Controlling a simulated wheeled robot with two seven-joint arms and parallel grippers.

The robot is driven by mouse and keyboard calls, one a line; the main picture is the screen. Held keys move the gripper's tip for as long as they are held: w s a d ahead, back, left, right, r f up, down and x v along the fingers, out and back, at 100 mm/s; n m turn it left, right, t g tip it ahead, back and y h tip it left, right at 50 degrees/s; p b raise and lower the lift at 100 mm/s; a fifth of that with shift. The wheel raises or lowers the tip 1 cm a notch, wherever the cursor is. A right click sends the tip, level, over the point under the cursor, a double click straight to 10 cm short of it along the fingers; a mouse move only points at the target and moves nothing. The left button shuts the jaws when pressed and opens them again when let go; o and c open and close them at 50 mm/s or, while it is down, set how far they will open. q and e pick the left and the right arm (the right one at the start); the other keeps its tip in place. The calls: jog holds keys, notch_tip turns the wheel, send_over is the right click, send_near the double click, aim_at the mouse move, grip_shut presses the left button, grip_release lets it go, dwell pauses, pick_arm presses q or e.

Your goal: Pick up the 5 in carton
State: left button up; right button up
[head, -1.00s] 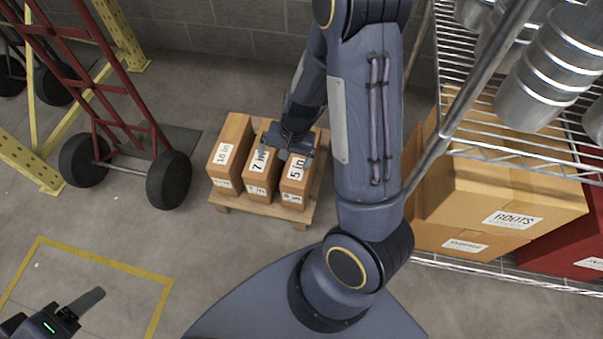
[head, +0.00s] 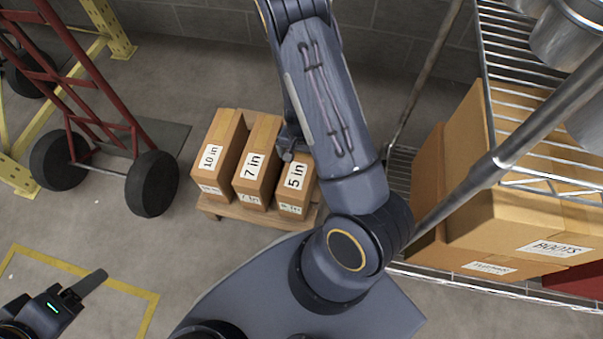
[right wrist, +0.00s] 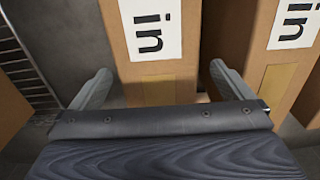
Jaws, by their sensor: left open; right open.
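The 5 in carton (head: 296,187) is the rightmost of three tall brown cartons on a low wooden pallet (head: 240,213). My right gripper (head: 290,150) is at its far upper side, partly hidden behind my right arm. In the right wrist view, the open fingers of my right gripper (right wrist: 160,72) lie either side of a carton (right wrist: 160,72) labelled "in", with gaps at both sides. Its number is cut off, but wire shelving at one side fits the 5 in carton. My left gripper (head: 88,288) is open and empty at lower left, away from the cartons.
The 7 in carton (head: 257,165) stands close beside it, then the 10 in carton (head: 217,155). Wire shelving with a BOOTS carton (head: 520,225) is at right. A red hand truck (head: 95,110) stands at left.

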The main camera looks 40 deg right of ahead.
notch_tip(320, 180, down, 4)
jog(key=shift+s+f+b, duration=0.1)
jog(key=shift+b, duration=0.9)
jog(key=shift+c, duration=0.3)
jog(key=c, duration=1.9)
jog(key=shift+c, duration=0.4)
jog(key=shift+r, duration=0.25)
